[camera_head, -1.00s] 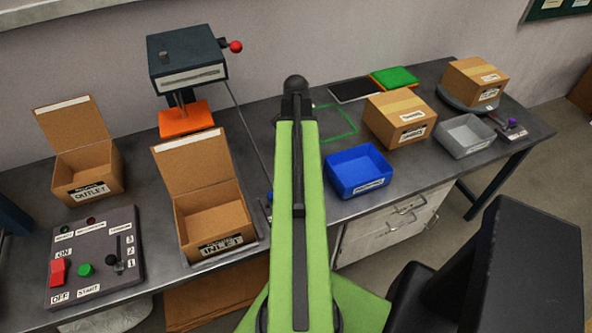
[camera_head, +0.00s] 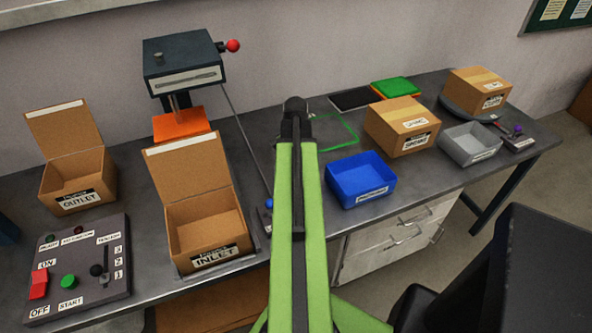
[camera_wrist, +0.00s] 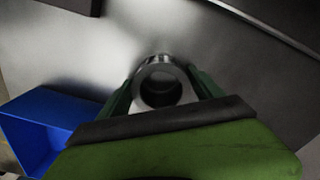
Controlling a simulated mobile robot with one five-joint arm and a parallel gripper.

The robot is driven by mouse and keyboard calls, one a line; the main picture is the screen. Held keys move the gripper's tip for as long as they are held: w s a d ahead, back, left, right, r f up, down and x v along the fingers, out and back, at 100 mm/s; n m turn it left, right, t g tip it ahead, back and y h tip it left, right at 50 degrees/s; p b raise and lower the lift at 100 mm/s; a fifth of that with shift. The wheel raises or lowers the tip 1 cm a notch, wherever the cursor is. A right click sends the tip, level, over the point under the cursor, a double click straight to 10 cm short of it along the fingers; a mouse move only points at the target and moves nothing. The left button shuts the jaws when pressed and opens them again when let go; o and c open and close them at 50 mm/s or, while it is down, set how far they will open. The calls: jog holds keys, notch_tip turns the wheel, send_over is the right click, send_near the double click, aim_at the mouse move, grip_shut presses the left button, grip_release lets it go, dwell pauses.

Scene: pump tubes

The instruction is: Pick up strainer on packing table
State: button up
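In the wrist view a short grey metal cylinder with a dark round opening (camera_wrist: 160,84), which looks like the strainer, stands on the grey metal table (camera_wrist: 75,55). The green fingers of my gripper (camera_wrist: 162,80) are on either side of it, close to its sides. Whether they press on it or only surround it is not clear. In the head view the dark end of my gripper (camera_head: 295,110) is over the packing table (camera_head: 375,207). The cylinder does not show there; my green arm covers that part of the table.
A blue bin (camera_head: 361,180) stands close on the right of my arm. Beyond it are a cardboard box (camera_head: 402,128) and a grey bin (camera_head: 470,145). On the left are the open INLET box (camera_head: 207,235), the press (camera_head: 183,65) and the button panel (camera_head: 80,265).

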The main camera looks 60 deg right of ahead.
jog(key=c, duration=1.3)
jog(key=shift+o, duration=0.2)
jog(key=shift+r+p, duration=0.6)
notch_tip(320, 180, up, 4)
jog(key=p, duration=0.4)
jog(key=shift+r, duration=0.1)
jog(key=s+d+r+p, duration=0.1)
jog(key=s+r+p, duration=0.1)
jog(key=s, duration=0.3)
jog(key=s+d+r+p, duration=0.2)
jog(key=s+r+p, duration=0.1)
jog(key=s, duration=0.3)
jog(key=shift+d+r+p, duration=0.25)
jog(key=shift+r+p, duration=0.05)
jog(key=shift+p, duration=0.1)
